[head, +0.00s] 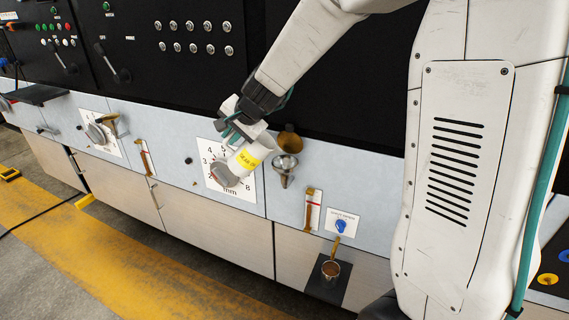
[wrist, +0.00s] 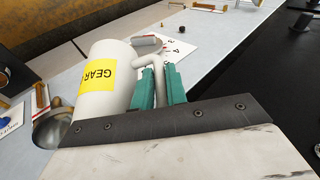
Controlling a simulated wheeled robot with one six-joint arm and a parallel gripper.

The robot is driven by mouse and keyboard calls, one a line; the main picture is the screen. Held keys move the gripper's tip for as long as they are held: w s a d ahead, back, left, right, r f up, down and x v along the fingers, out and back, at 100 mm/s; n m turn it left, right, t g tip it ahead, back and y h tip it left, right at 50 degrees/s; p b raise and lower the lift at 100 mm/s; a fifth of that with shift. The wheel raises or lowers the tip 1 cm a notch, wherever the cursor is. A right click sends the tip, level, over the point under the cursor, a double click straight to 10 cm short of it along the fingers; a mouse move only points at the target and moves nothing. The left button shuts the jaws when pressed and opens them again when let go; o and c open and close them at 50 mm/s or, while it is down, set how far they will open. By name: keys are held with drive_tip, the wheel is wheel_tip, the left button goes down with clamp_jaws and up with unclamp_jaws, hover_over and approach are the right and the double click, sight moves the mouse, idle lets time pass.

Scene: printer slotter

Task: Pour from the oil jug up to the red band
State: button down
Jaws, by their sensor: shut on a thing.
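The oil jug (head: 241,163) is white with a yellow label reading "GEAR" in the wrist view (wrist: 112,75). My gripper (head: 234,131) is shut on the jug's handle, as the green fingers in the wrist view (wrist: 160,88) show. The jug hangs in front of the big dial, left of and apart from the metal funnel (head: 284,165). The funnel's rim shows beside the jug in the wrist view (wrist: 50,130). A sight gauge (head: 312,210) with a brownish tube is below right of the funnel. I cannot make out its red band or level clearly. The jug's mouth is hidden.
A numbered dial (head: 222,172) is on the panel behind the jug. A brown cup (head: 288,140) sits above the funnel. A blue knob (head: 341,226) is right of the gauge. A small pot (head: 331,269) stands on a dark shelf (head: 327,285) below. Another gauge (head: 145,157) is farther left.

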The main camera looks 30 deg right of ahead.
sight(245, 141)
drive_tip(key=shift+s+d+r, duration=0.1)
drive_tip(key=shift+r, duration=0.3)
drive_tip(key=shift+s+d+r+t+y, duration=0.1)
drive_tip(key=shift+d+r+t+y, duration=0.1)
drive_tip(key=shift+r, duration=0.45)
drive_tip(key=shift+s+d+r+t+y, duration=0.1)
drive_tip(key=shift+d+r+y, duration=0.1)
drive_tip(key=shift+r, duration=0.4)
drive_tip(key=shift+s+d+r+m+t+y+p, duration=0.1)
drive_tip(key=shift+r+t+y+p, duration=0.1)
drive_tip(key=shift+r+p, duration=0.25)
drive_tip(key=shift+s+d+r+m+t+y+p, duration=0.15)
drive_tip(key=shift+r+t+p, duration=0.1)
drive_tip(key=shift+r, duration=0.4)
drive_tip(key=shift+s+d+r+m+t+y+p, duration=0.15)
drive_tip(key=shift+r+p, duration=0.2)
drive_tip(key=shift+r, duration=0.2)
idle(0.7)
drive_tip(key=shift+s+d+r+t+y+p, duration=0.2)
drive_tip(key=shift+d+r+t+y+p, duration=0.15)
drive_tip(key=shift+r, duration=0.2)
drive_tip(key=shift+s+d+r+t+y+p, duration=0.15)
drive_tip(key=shift+d+r+t+y+p, duration=0.15)
drive_tip(key=shift+r, duration=0.2)
idle(2.1)
